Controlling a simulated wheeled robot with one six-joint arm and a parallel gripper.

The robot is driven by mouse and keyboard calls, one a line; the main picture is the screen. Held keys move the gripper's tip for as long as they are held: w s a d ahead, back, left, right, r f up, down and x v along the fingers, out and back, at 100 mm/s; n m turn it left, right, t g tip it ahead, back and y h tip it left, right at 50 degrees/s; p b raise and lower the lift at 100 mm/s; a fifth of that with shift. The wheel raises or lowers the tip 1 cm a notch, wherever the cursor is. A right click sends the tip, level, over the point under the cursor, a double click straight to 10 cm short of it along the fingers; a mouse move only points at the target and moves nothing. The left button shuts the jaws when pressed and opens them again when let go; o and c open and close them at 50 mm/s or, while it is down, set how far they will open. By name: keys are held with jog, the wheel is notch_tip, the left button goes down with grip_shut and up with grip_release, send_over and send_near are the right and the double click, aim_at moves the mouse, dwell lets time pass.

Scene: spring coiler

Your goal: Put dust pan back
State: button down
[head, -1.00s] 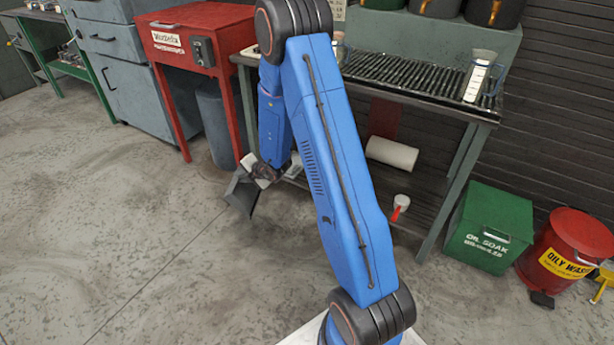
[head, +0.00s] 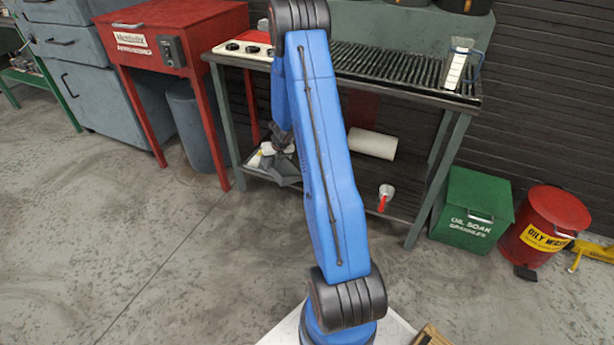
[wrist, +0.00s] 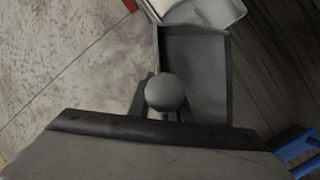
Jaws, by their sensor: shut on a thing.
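The dust pan is dark grey with a flat tray and raised sides. In the head view the dust pan (head: 287,171) shows beside my blue arm, at the left part of the bench's lower shelf. In the wrist view its tray (wrist: 198,75) points away from my gripper (wrist: 163,108), which is shut on the round-ended handle. In the head view my gripper (head: 279,145) is small and partly hidden by my arm. I cannot tell whether the pan touches the shelf (head: 330,190).
A white roll (head: 372,143) and a red-handled item (head: 386,196) are further right. A red bench leg (head: 222,150) stands left.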

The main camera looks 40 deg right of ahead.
jog(key=n+h, duration=0.1)
jog(key=n, duration=0.1)
send_over(296, 173)
jog(key=w+d, duration=0.2)
jog(key=w, duration=0.1)
jog(key=shift+f, duration=0.35)
jog(key=shift+s+d+f, duration=0.1)
jog(key=shift+d+f, duration=0.1)
jog(key=shift+f, duration=4.7)
jog(key=c, duration=1.6)
grip_release()
jog(key=shift+f, duration=0.1)
jog(key=shift+c, duration=0.2)
